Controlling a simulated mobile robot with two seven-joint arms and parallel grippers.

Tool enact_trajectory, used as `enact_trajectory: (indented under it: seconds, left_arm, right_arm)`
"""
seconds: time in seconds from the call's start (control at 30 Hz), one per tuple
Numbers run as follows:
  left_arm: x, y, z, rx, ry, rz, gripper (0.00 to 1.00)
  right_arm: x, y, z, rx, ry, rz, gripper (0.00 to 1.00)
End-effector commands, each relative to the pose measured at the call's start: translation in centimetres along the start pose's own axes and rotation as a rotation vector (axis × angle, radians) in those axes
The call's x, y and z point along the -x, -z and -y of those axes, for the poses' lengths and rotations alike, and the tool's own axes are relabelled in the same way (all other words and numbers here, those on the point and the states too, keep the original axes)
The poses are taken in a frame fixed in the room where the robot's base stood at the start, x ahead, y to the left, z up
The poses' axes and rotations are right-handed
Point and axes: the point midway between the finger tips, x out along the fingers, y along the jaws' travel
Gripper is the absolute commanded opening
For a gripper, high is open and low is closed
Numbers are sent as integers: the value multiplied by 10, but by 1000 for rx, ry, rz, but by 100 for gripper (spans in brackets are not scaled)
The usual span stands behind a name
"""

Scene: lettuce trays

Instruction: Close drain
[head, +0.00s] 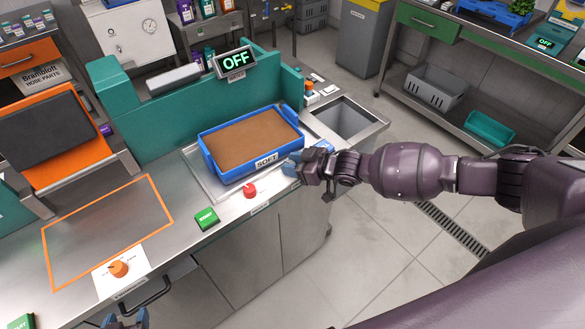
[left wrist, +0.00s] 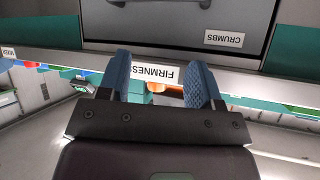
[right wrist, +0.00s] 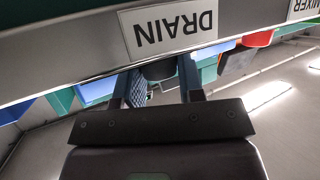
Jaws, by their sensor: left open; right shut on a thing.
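My right gripper (head: 293,166) is at the front right of the counter, beside the blue tray's near right corner. In the right wrist view its fingers (right wrist: 158,82) are around a dark rounded part (right wrist: 159,70) just below the white DRAIN label (right wrist: 170,28). The gripper is shut on this part, which the head view hides behind the fingers. I cannot tell the position of the drain. My left gripper (head: 125,321) is open at the bottom edge of the head view. In the left wrist view its fingers (left wrist: 165,85) are apart near the FIRMNESS label (left wrist: 155,73).
A blue tray (head: 228,176) of brown material, labelled SOFT, sits in the steel basin. A sign (head: 235,62) reads OFF. The orange-outlined counter area is clear.

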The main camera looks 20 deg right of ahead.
Motion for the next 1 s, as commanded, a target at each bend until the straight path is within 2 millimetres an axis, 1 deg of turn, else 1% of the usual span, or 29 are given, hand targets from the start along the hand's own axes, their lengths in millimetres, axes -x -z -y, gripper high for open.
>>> enact_trajectory:
  seconds: [0.03, 0.3, 0.83, 0.87, 1.0]
  left_arm:
    - [-3, -5, -1, -1, -1, 1, 59]
    - [-8, -14, -1, -1, -1, 3, 59]
    - [-5, -23, -1, 0, 1, 18, 59]
    - [-5, -23, -1, 0, 1, 19, 59]
    - [-5, -23, -1, 0, 1, 18, 59]
  right_arm:
    - [-1, -1, -2, 11, 13, 0, 12]
    - [0, 0, -1, 27, 63, -1, 12]
    - [0, 2, -1, 33, 74, -2, 12]
    - [0, 2, -1, 33, 74, -2, 37]
    - [0, 2, -1, 33, 74, -2, 58]
